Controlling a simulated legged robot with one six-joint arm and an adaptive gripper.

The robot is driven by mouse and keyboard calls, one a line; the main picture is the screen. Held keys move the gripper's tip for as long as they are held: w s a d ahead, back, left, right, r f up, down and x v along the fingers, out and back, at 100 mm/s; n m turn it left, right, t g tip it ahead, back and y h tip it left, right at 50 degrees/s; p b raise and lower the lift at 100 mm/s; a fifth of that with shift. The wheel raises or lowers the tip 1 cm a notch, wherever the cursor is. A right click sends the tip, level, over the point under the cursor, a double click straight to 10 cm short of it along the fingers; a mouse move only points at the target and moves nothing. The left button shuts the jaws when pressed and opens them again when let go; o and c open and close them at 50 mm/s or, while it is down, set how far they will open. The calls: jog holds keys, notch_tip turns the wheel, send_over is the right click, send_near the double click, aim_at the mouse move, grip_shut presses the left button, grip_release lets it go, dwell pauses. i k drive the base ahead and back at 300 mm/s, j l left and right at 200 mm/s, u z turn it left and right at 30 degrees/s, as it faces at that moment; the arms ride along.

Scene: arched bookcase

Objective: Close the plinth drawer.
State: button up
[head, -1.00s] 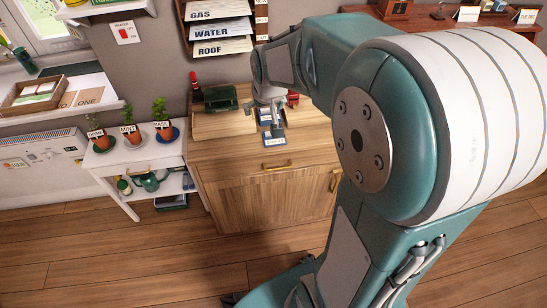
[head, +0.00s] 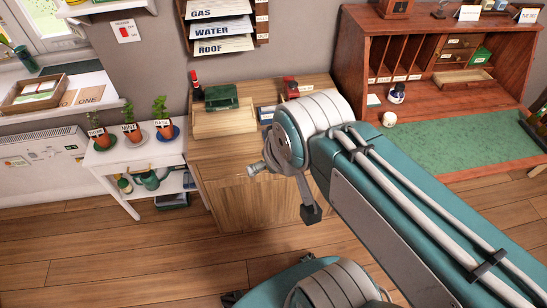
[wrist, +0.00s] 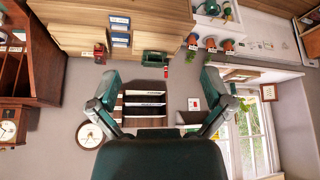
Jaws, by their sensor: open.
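No drawer that I can identify as the plinth drawer shows in either view, and no arched bookcase is visible. My gripper (wrist: 160,80) shows in the wrist view, open and empty, its two fingers wide apart. The wall letter rack (wrist: 144,121) appears between the fingers, in the background. In the head view my arm crosses the lower right and hides part of the wooden cabinet (head: 228,165); I cannot make out the gripper's fingers there.
A writing desk (head: 350,45) with pigeonholes stands at the right; a small tray-like drawer (head: 468,78) sits in it. A white plant stand (head: 130,158) is left of the cabinet. A radiator (head: 40,150) is at the far left. Wooden floor (head: 120,250) is open in front.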

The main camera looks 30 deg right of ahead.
aim_at(468, 79)
jog(key=z, duration=2.2)
jog(key=i+l+u, duration=0.2)
jog(key=u, duration=0.2)
jog(key=i+l+u, duration=0.15)
jog(key=u, duration=0.3)
jog(key=i+l+u, duration=0.1)
jog(key=l, duration=0.25)
jog(key=i+l, duration=0.15)
jog(key=l, duration=0.25)
jog(key=i+l+u, duration=0.15)
jog(key=l, duration=0.25)
jog(key=i+l+u, duration=0.1)
jog(key=l, duration=0.3)
jog(key=l+u, duration=0.1)
jog(key=l, duration=0.3)
jog(key=i+l, duration=0.1)
jog(key=l, duration=0.3)
jog(key=i+l, duration=0.15)
jog(key=l, duration=0.25)
jog(key=i+l, duration=0.1)
jog(key=l, duration=0.3)
